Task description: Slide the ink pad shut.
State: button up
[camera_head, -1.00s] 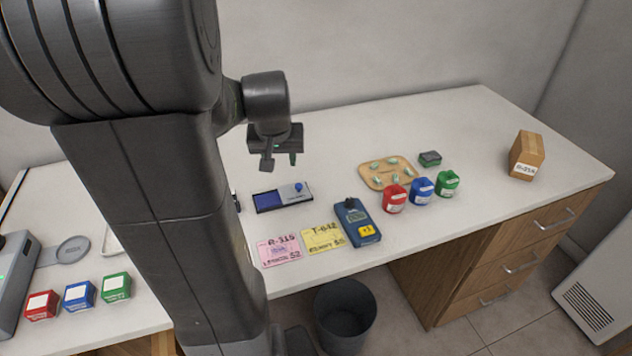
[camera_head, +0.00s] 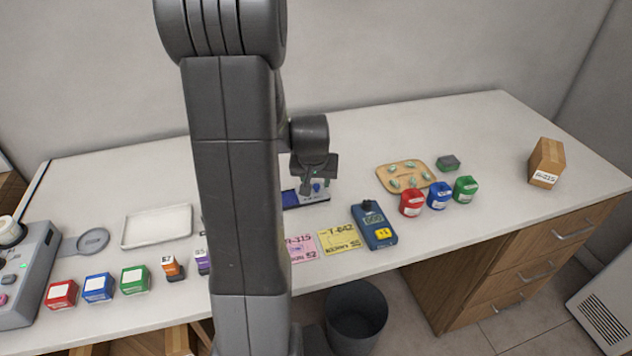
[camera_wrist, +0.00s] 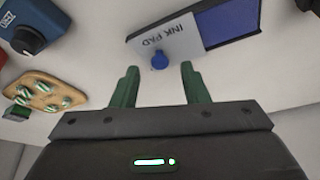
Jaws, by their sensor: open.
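The ink pad (camera_wrist: 228,24) lies on the counter with its blue pad surface showing. Its grey lid (camera_wrist: 168,42), lettered INK PAD, sits at one end and has a round blue knob (camera_wrist: 159,61). In the head view the pad (camera_head: 291,199) is partly hidden behind my arm, and the knob (camera_head: 316,188) shows close to the gripper. My gripper (camera_wrist: 158,82) is open and empty, its two green fingers apart. In the wrist view the knob appears between and just beyond the fingertips; I cannot tell the height gap.
Pink (camera_head: 301,247) and yellow (camera_head: 338,237) cards and a blue meter (camera_head: 374,225) lie in front of the pad. A wooden board (camera_head: 407,163) with green pieces and red, blue and green bottles (camera_head: 438,195) stand to the right. A white tray (camera_head: 157,226) is left.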

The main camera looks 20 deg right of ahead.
jog(key=shift+x, duration=0.95)
grip_shut()
jog(key=a+b, duration=0.1)
jog(key=a, duration=0.1)
jog(key=a+b, duration=0.2)
jog(key=a, duration=0.1)
jog(key=a+b, duration=0.2)
jog(key=shift+w+a, duration=0.2)
jog(key=shift+w, duration=0.1)
grip_release()
jog(key=shift+a, duration=0.15)
jog(key=shift+r, duration=0.1)
